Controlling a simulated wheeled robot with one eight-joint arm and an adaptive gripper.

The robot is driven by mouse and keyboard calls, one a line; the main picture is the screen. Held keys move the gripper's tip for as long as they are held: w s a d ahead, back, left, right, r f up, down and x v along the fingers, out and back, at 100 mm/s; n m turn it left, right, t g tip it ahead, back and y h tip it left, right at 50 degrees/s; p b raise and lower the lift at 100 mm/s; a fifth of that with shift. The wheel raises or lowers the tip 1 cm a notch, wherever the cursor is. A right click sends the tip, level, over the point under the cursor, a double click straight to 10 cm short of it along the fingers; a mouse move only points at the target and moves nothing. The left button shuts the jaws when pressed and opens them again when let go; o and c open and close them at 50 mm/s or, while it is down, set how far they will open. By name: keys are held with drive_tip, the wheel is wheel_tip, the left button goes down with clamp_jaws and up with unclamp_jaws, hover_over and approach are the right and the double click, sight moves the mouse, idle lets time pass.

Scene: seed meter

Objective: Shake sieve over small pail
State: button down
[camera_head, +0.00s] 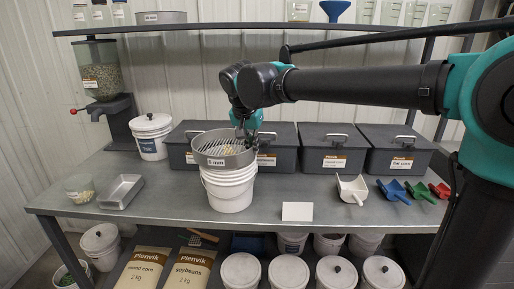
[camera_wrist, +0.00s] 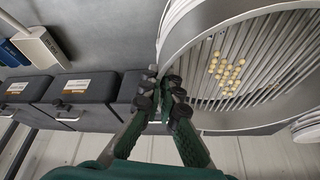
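The grey round sieve (camera_head: 237,158), labelled 6 mm, is directly over the white small pail (camera_head: 229,196) on the bench. The pail looks like a nested stack. In the wrist view the sieve (camera_wrist: 250,110) has a slatted bottom with a cluster of round tan seeds (camera_wrist: 226,70) on it. My gripper (camera_head: 246,131) is at the sieve's far right rim. In the wrist view its fingertips (camera_wrist: 162,90) close around the rim wall, partly hiding it. The pail's inside is hidden.
Dark lidded bins (camera_head: 334,148) stand behind and right. A shelf (camera_head: 280,26) spans above.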

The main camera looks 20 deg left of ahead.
drive_tip(key=shift+d, duration=1.1)
drive_tip(key=shift+a, duration=1.1)
drive_tip(key=shift+d, duration=0.1)
drive_tip(key=shift+d, duration=1)
